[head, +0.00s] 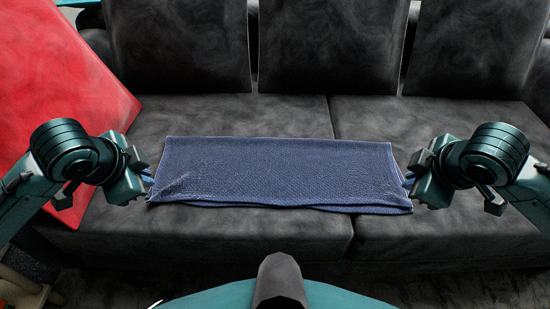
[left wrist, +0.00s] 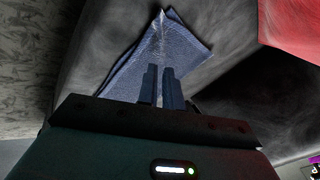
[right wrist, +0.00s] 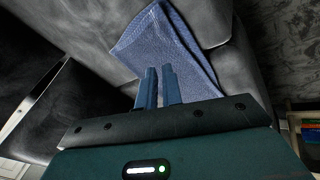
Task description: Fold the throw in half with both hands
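The throw (head: 280,172) is a blue textured cloth lying on the sofa seat as a wide, flat, folded strip. Layers show along its front edge, slightly out of line at the right. My left gripper (head: 146,180) is at the throw's left end, near the front corner. In the left wrist view its fingers (left wrist: 161,82) are close together at the cloth (left wrist: 150,50), which makes a ridge between them. My right gripper (head: 409,181) is at the right end. In the right wrist view its fingers (right wrist: 159,80) are nearly together on the cloth's edge (right wrist: 165,45). The fingertips are partly hidden.
The dark grey sofa (head: 280,115) has several back cushions (head: 330,45) behind the throw. A large red cushion or panel (head: 55,85) leans at the left. Bare seat is free behind the throw and to its right. The seat's front edge is close before it.

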